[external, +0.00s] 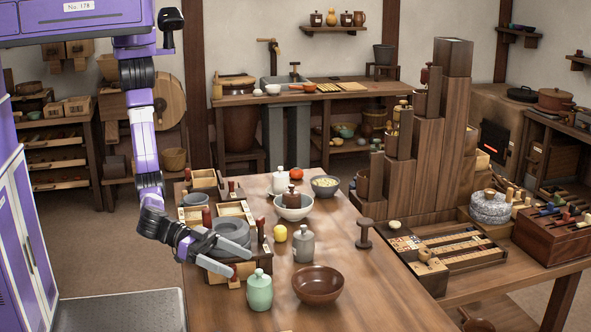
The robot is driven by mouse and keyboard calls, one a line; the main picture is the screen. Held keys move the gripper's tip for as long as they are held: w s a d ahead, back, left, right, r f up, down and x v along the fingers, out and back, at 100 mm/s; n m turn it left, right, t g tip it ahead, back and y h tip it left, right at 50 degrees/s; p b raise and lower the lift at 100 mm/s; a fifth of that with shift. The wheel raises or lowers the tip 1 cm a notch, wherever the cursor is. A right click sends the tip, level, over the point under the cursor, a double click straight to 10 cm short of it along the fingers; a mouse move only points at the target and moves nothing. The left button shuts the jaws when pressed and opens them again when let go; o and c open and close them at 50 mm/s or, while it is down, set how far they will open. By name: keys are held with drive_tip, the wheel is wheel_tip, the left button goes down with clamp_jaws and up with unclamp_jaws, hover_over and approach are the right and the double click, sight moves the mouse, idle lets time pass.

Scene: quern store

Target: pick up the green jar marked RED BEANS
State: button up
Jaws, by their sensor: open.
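The green jar (259,291) is pale green with a knobbed lid. It stands upright near the front of the wooden table (350,260). Any marking on it is too small to read. My gripper (243,263) reaches in from the left, just above and to the left of the jar. Its fingers are open, with nothing visible between them. It appears apart from the jar, though the exact gap is hard to tell. My arm and gripper hide part of the grey stone quern (233,231) and its wooden base behind.
A brown bowl (318,284) stands close right of the jar. A grey jar (304,244), a yellow fruit (280,233) and a white bowl (293,207) stand behind. A dark spool-shaped object (364,233) is at the right edge. The table's front right is clear.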

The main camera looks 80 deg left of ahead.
sight(251, 278)
drive_tip(key=shift+m+y, duration=0.3)
drive_tip(key=shift+y, duration=0.2)
drive_tip(key=f, duration=0.1)
drive_tip(key=s+a+f, duration=0.1)
drive_tip(key=s+f, duration=0.1)
drive_tip(key=shift+a, duration=0.25)
drive_tip(key=shift+f, duration=0.35)
drive_tip(key=shift+r+p+x, duration=0.2)
drive_tip(key=shift+p+x, duration=0.1)
drive_tip(key=shift+x, duration=1.55)
drive_tip(key=shift+r+p+x, duration=0.2)
drive_tip(key=shift+p+x, duration=0.05)
drive_tip(key=shift+x, duration=1.65)
drive_tip(key=shift+d, duration=0.1)
clamp_jaws()
drive_tip(key=shift+r, duration=0.2)
